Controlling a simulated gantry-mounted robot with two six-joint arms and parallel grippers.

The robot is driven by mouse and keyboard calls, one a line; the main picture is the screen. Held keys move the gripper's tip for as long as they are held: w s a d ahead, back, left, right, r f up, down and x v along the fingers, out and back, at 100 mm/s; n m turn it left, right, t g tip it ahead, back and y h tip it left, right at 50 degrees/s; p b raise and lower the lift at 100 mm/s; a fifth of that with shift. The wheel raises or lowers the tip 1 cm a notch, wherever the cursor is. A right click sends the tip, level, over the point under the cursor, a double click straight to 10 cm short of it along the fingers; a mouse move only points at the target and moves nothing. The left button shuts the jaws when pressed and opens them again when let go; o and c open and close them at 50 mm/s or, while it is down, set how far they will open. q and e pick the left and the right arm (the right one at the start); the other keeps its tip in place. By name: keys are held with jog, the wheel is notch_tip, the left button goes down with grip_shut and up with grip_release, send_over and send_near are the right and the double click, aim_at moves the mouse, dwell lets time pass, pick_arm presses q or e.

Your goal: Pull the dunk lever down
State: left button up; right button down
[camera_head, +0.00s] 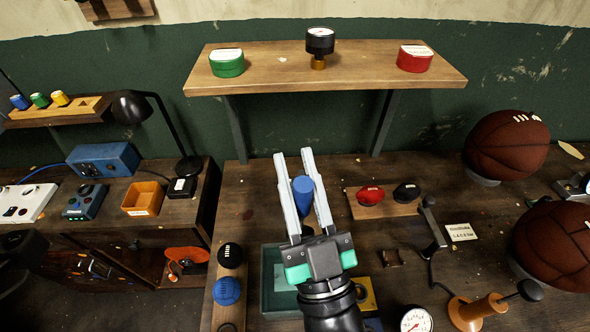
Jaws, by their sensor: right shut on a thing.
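My right gripper (292,152) is at the middle of the bench, pointing away toward the back wall. Its two long pale fingers are shut on a small blue peg-like piece (303,190), which sits between them. No lever is clearly labelled as the dunk lever. A dark upright lever-like part (432,222) stands to the right of the gripper, apart from it. An orange-brown fixture with a black knob on an arm (480,308) is at the lower right, also apart from the gripper.
A wooden shelf (270,75) with green, black and red round items is above the bench. Large brown balls (506,143) and (560,240) stand at the right. A green tray (272,290) lies beside my right wrist.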

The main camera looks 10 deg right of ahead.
pick_arm(q)
jog(key=shift+f+b, duration=0.75)
jog(key=shift+f, duration=0.55)
pick_arm(e)
jog(key=shift+s+f+t, duration=0.3)
jog(key=shift+s+f, duration=0.2)
jog(key=shift+s, duration=0.15)
jog(key=c, duration=0.7)
grip_release()
jog(key=shift+o, duration=0.2)
pick_arm(q)
notch_tip(320, 180, down, 4)
jog(key=b, duration=0.3)
jog(key=shift+r+b, duration=0.15)
jog(key=shift+b, duration=0.25)
pick_arm(e)
jog(key=v, duration=1.1)
jog(key=shift+s+f, duration=0.15)
jog(key=shift+s, duration=0.05)
